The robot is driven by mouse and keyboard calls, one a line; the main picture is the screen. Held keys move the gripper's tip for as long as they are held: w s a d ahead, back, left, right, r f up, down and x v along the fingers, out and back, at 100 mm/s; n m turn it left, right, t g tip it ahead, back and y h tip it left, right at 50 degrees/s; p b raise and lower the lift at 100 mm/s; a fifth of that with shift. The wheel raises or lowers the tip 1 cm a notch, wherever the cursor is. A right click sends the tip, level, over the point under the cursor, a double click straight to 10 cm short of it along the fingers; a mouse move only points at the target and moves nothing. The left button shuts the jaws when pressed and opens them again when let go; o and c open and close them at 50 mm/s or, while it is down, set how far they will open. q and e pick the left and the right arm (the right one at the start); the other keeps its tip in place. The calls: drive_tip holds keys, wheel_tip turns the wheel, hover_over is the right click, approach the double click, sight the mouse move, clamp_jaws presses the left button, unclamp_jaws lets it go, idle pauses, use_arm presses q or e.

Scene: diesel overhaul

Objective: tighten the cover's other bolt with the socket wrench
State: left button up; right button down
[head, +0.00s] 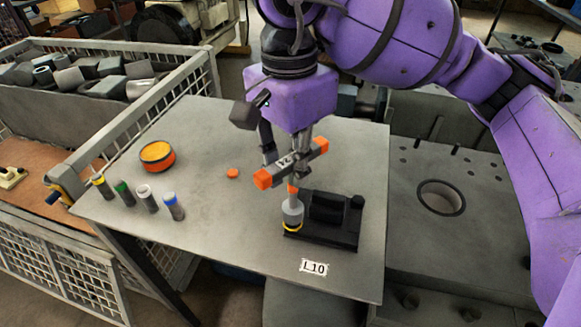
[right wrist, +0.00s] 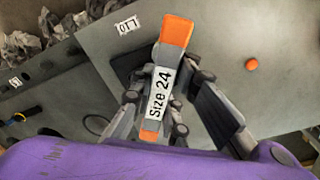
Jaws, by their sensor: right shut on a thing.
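My right gripper (head: 289,160) is shut on the socket wrench (head: 318,147), a grey T-handled tool with orange ends. In the right wrist view the wrench (right wrist: 162,92) carries the label "Size 24". Its shaft points down, and a grey socket end with a yellow ring (head: 292,228) is at the left side of the black cover (head: 345,238). The socket end hides any bolt under it, and I cannot tell whether it is seated. A black knob-like part (head: 357,202) stands at the cover's right end. My left gripper is not in view.
Several banded cylinders, such as the blue one (head: 173,206), stand at the table's left. An orange-and-black round tin (head: 157,158) and a small orange disc (head: 232,173) lie on the table (head: 222,228). A mesh crate (head: 130,130) borders the left.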

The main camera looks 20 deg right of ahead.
drive_tip(key=shift+f+n+b, duration=0.2)
drive_tip(key=shift+n+b, duration=0.3)
drive_tip(key=shift+n, duration=0.6)
drive_tip(key=n+b, duration=0.1)
drive_tip(key=n, duration=0.3)
drive_tip(key=shift+r, duration=0.15)
drive_tip(key=n+b, duration=0.1)
drive_tip(key=n, duration=0.4)
drive_tip(key=shift+n+t+b, duration=0.3)
drive_tip(key=shift+n, duration=0.1)
drive_tip(key=n+b, duration=0.1)
drive_tip(key=n, duration=0.3)
drive_tip(key=shift+n, duration=0.3)
drive_tip(key=n, duration=0.3)
drive_tip(key=shift+n+b, duration=0.4)
drive_tip(key=n, duration=0.2)
drive_tip(key=shift+n, duration=0.3)
drive_tip(key=shift+n+t+b, duration=0.3)
drive_tip(key=shift+n+b, duration=0.05)
drive_tip(key=shift+n, duration=0.35)
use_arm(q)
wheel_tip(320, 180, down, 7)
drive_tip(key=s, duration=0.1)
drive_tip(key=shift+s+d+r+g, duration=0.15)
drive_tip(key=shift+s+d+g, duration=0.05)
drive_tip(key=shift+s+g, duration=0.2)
use_arm(e)
drive_tip(key=shift+r, duration=0.1)
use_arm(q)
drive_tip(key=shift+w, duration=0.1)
